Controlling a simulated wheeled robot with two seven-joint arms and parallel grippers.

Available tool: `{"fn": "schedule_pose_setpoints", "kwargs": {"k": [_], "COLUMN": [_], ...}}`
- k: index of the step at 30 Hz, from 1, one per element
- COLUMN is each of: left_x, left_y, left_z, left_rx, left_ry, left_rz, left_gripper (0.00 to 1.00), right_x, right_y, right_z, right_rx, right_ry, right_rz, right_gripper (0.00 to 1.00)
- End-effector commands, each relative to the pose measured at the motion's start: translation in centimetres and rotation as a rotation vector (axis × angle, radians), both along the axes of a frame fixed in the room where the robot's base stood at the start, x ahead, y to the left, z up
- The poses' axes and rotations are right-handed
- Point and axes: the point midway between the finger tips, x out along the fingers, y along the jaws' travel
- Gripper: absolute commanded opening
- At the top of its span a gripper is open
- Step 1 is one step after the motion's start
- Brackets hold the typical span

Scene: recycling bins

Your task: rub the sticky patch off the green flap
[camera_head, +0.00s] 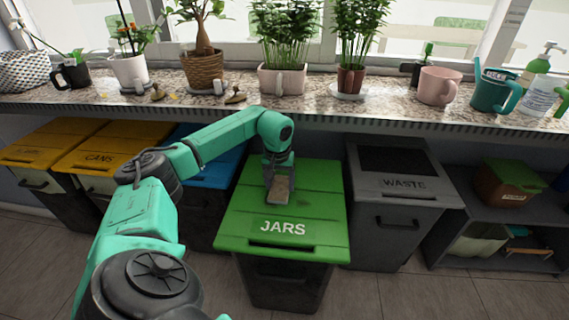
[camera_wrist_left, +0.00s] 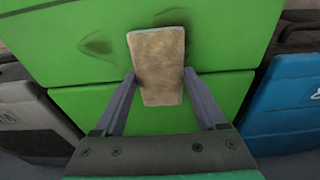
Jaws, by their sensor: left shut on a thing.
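The green flap (camera_head: 322,210) is the lid of the bin marked JARS, and it is closed. It also fills much of the left wrist view (camera_wrist_left: 215,95). My left gripper (camera_head: 279,178) is over the middle of the flap, shut on a brownish worn pad (camera_wrist_left: 157,72) with a thin bluish edge. The pad also shows in the head view (camera_head: 278,190), low over the flap; I cannot tell whether it touches. In the left wrist view a dark smear (camera_wrist_left: 97,45) lies beside the pad, and another dark mark (camera_wrist_left: 178,16) is partly hidden behind its far end. My right gripper is out of view.
A grey WASTE bin (camera_head: 397,187) stands right of the green one. A blue-lidded bin (camera_head: 215,175) and yellow-lidded bins (camera_head: 110,147) stand to the left. A stone sill (camera_head: 320,105) with plants and mugs runs behind, above the bins. A low shelf (camera_head: 500,220) is at far right.

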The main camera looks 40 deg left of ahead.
Motion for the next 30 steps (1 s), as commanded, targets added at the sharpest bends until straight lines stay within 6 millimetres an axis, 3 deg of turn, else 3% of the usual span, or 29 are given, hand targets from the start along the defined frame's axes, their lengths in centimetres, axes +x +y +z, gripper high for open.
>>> {"fn": "schedule_pose_setpoints", "kwargs": {"k": [4,30], "left_x": [-0.6,-5.8], "left_y": [0.1,-3.9], "left_z": [-0.1,-0.1], "left_rx": [0.004,0.003], "left_ry": [0.007,0.006], "left_rz": [-0.001,-0.002], "left_gripper": [0.12,0.12], "right_x": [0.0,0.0], "right_y": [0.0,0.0], "right_z": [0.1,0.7], "right_rx": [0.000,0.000], "right_ry": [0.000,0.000], "right_rz": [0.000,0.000], "right_gripper": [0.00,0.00]}}
